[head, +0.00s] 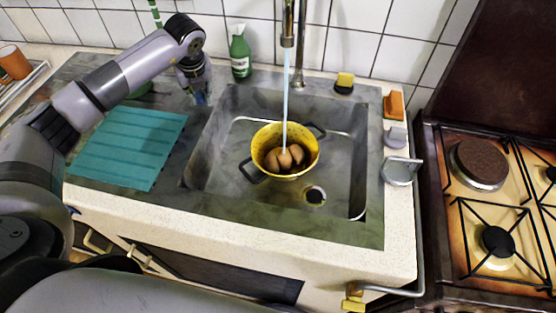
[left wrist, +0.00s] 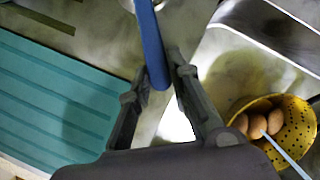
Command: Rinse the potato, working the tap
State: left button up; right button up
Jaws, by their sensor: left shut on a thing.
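Brown potatoes (head: 284,157) lie in a yellow colander (head: 258,140) with dark handles, inside the metal sink (head: 215,165). The tap (head: 288,41) runs, and its water stream (head: 285,95) falls onto the potatoes. The left wrist view shows the potatoes (left wrist: 258,123), the colander (left wrist: 294,128) and the stream (left wrist: 285,155) at lower right. My left gripper (head: 200,93) is at the sink's back left, apart from the colander. In the left wrist view it (left wrist: 161,74) is shut on a slim blue bar (left wrist: 152,38). My right gripper is out of view.
A teal drying mat (head: 130,150) lies left of the sink. A green bottle (head: 239,50) stands behind it. A yellow-and-black sponge (head: 344,82) and an orange block (head: 393,106) sit at the right rim. The gas cooker (head: 471,262) is at far right.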

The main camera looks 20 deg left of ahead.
pick_arm(q)
jog(key=shift+a+f, duration=0.1)
jog(key=shift+s+a+m+b, duration=0.3)
jog(key=shift+s+a+m, duration=0.1)
jog(key=shift+m, duration=0.2)
jog(key=shift+s+a+m+h, duration=0.3)
jog(key=shift+a+m, duration=0.15)
jog(key=shift+m, duration=0.25)
jog(key=shift+s+a+m+t+b, duration=0.35)
jog(key=shift+a+m+b, duration=0.35)
jog(key=shift+a+m, duration=0.15)
jog(key=shift+s+a+m+h, duration=0.1)
jog(key=shift+a+m+h, duration=0.1)
jog(key=shift+m+h, duration=0.15)
jog(key=shift+a, duration=0.1)
